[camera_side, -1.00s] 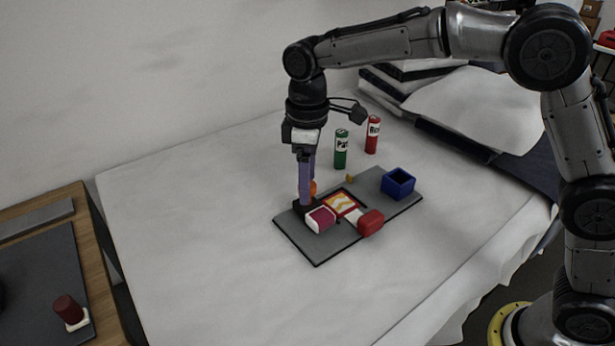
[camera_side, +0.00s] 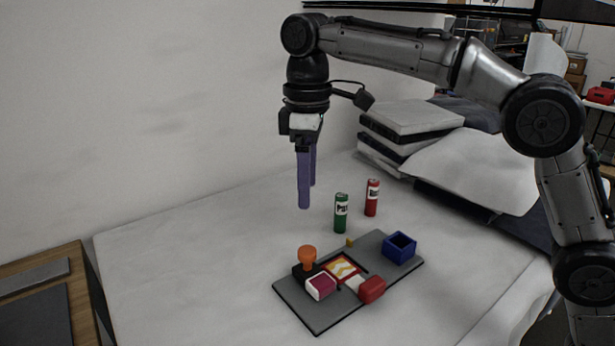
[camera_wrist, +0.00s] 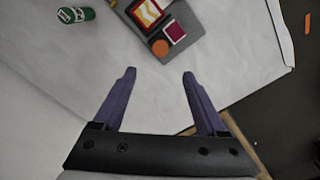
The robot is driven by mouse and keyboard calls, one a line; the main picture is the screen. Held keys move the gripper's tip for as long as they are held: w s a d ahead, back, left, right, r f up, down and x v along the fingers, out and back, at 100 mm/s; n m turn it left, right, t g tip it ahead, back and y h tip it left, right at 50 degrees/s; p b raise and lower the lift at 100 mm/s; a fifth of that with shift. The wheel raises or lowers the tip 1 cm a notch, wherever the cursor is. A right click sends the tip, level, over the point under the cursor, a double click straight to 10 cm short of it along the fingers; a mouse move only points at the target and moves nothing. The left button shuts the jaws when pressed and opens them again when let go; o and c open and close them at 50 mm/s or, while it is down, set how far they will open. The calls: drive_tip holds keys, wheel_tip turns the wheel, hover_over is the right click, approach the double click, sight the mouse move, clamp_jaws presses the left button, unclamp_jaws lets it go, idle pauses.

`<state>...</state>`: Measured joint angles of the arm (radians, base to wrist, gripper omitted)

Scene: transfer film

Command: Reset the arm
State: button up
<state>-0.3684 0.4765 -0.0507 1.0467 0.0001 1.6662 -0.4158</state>
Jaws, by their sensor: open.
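My gripper (camera_side: 307,190) has two purple fingers pointing down and hangs empty above the bed. In the wrist view my gripper (camera_wrist: 158,72) shows its fingers spread apart with nothing between them. Below it, a grey board (camera_side: 312,318) lies on the white sheet. An orange-knobbed stamp (camera_side: 307,257) stands on the board's left part, apart from the fingers; its round orange top (camera_wrist: 160,47) also shows in the wrist view.
The board also bears a magenta-and-white block (camera_side: 320,286), a patterned picture (camera_side: 343,268), a red piece (camera_side: 372,289) and a blue open box (camera_side: 399,247). A green can (camera_side: 341,213) and a red can (camera_side: 372,198) stand behind it. Folded bedding (camera_side: 412,118) is at the back right.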

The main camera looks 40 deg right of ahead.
drive_tip(key=shift+r, duration=0.25)
drive_tip(key=s+d+r+m+t, duration=0.1)
drive_tip(key=s+d+r, duration=0.4)
drive_tip(key=d+r, duration=0.15)
drive_tip(key=s+d+r+m+t, duration=0.1)
drive_tip(key=s+d+m+t, duration=0.1)
drive_tip(key=s+d, duration=0.65)
drive_tip(key=s+d+f+m+t, duration=0.2)
drive_tip(key=s+f+m, duration=0.4)
drive_tip(key=s+f, duration=0.8)
wheel_tip(320, 180, down, 3)
drive_tip(key=shift+s+r+t, duration=0.15)
drive_tip(key=shift+r+t, duration=0.05)
drive_tip(key=shift+t, duration=0.1)
